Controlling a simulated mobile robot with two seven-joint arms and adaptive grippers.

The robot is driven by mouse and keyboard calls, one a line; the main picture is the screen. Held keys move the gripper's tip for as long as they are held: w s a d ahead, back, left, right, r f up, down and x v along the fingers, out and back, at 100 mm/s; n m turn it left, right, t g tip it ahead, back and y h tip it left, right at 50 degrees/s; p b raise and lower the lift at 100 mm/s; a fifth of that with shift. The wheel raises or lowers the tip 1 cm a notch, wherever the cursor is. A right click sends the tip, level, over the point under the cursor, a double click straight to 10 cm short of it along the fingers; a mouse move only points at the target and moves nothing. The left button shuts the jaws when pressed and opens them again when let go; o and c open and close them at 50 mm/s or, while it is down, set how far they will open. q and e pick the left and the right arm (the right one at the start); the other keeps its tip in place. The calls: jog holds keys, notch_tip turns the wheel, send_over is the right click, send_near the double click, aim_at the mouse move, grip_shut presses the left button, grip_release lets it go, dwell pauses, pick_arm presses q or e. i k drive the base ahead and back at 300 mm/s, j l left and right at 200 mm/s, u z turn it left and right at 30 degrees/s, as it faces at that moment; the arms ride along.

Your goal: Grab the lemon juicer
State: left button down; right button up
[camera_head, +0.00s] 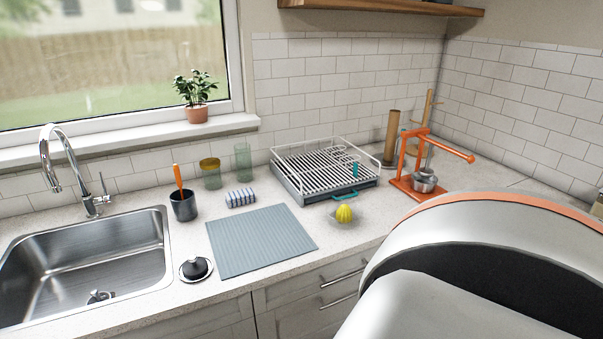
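An orange lever press (410,165) stands at the right of the counter, with a long handle pointing right and a small metal cup (424,181) at its base. It looks like a juicer. A small yellow, ribbed, lemon-like thing (344,213) sits on the counter in front of the dish rack. It could also be a hand juicer; I cannot tell for sure. Neither of my grippers shows. A large white and grey part of my own arm with an orange edge fills the lower right and hides the counter there.
A white dish rack (276,168) stands behind the yellow thing. A grey mat (262,240), striped cloth (241,198), dark cup (184,206) and black-topped stopper (196,268) lie left of it. The sink (85,270) is far left. A brown cylinder (391,139) stands behind the press.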

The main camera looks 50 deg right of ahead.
aim_at(344, 214)
jog(key=z, duration=2.05)
